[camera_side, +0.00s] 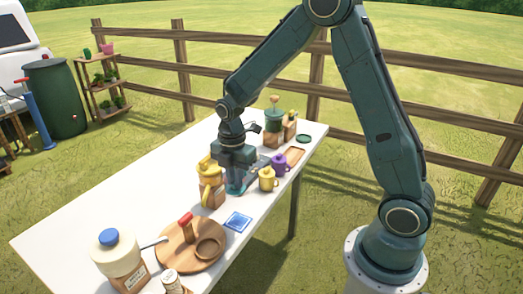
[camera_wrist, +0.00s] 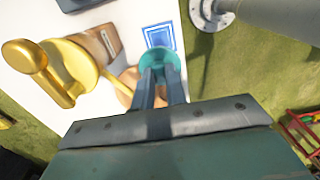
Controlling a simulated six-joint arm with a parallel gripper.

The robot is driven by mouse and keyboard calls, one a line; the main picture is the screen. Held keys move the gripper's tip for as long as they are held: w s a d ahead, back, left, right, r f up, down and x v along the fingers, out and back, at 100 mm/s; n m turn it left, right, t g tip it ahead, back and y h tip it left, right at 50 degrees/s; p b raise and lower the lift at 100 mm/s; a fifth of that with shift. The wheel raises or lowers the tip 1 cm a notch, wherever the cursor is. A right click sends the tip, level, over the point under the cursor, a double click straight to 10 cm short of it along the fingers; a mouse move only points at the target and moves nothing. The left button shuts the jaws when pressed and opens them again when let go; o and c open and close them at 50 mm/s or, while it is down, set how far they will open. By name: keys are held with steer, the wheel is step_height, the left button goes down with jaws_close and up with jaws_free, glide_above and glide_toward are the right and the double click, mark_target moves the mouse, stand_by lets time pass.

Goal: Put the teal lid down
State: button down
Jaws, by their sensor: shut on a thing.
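The teal lid (camera_wrist: 159,58) is round and sits between my fingertips in the wrist view. In the side view my gripper (camera_side: 236,184) points down over the white table, with teal (camera_side: 237,187) showing at its fingers, low near the tabletop. My gripper (camera_wrist: 161,84) is shut on the lid in the wrist view. The fingers cover part of the lid, and I cannot tell whether it touches the table.
A blue square tile (camera_side: 238,221) lies in front. A round wooden board (camera_side: 183,256) and blue-capped jar (camera_side: 117,258) are nearer. The table's left part is clear.

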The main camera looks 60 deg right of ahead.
step_height(320, 180, down, 8)
steer(key=shift+f, duration=0.15)
steer(key=shift+f, duration=0.15)
steer(key=shift+f, duration=1.75)
steer(key=shift+f, duration=0.1)
steer(key=c, duration=1.4)
jaws_free()
steer(key=shift+c, duration=0.2)
step_height(320, 180, up, 11)
steer(key=shift+f, duration=0.1)
steer(key=shift+r, duration=0.75)
